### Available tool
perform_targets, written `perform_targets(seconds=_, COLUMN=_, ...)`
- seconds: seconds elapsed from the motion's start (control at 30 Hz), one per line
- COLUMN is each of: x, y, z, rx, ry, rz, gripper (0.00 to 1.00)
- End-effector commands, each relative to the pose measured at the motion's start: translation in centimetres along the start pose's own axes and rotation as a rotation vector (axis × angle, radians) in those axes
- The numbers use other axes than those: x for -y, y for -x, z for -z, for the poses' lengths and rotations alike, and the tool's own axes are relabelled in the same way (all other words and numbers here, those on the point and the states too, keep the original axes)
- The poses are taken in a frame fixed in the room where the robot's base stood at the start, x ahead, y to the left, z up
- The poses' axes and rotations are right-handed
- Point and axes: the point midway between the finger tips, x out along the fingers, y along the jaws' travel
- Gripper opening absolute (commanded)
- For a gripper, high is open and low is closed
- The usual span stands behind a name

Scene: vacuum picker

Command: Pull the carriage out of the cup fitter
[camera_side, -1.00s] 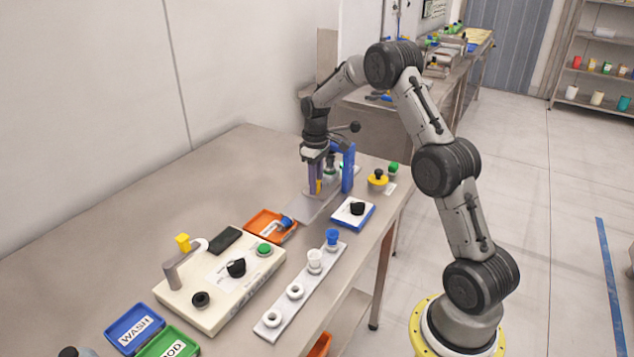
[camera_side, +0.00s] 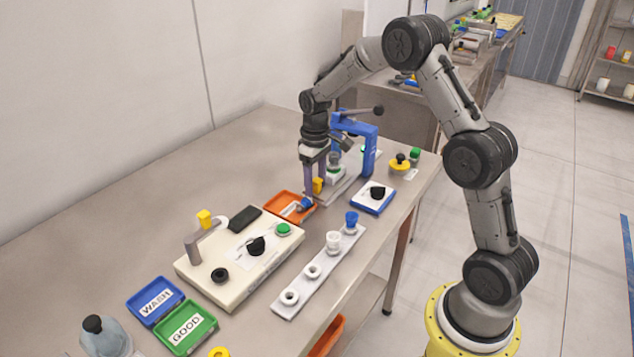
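The cup fitter (camera_side: 371,152) is a blue upright frame with a black-knobbed lever, standing on a grey base plate at the back of the bench. The carriage (camera_side: 336,176) is a pale block low on that plate, left of the blue upright and partly hidden by my gripper. Its yellow handle (camera_side: 318,187) is at the front-left end of the plate. My gripper (camera_side: 315,184) points down with its fingers at the yellow handle and appears closed on it. The contact is small and partly hidden.
An orange tray (camera_side: 279,209) with a blue-tipped piece lies just in front. A rack (camera_side: 327,257) with cups and a cream machine (camera_side: 238,275) stand nearer.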

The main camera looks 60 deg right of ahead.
Motion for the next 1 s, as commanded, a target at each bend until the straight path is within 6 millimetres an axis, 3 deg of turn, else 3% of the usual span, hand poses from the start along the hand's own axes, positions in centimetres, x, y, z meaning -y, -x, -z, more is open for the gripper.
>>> perform_targets(seconds=0.37, x=-0.2, y=0.6, z=0.0, rx=0.000, ry=-0.001, rz=-0.003, gripper=0.55)
perform_targets(seconds=1.0, x=-0.1, y=12.4, z=0.1, rx=-0.003, ry=0.000, rz=-0.002, gripper=0.55)
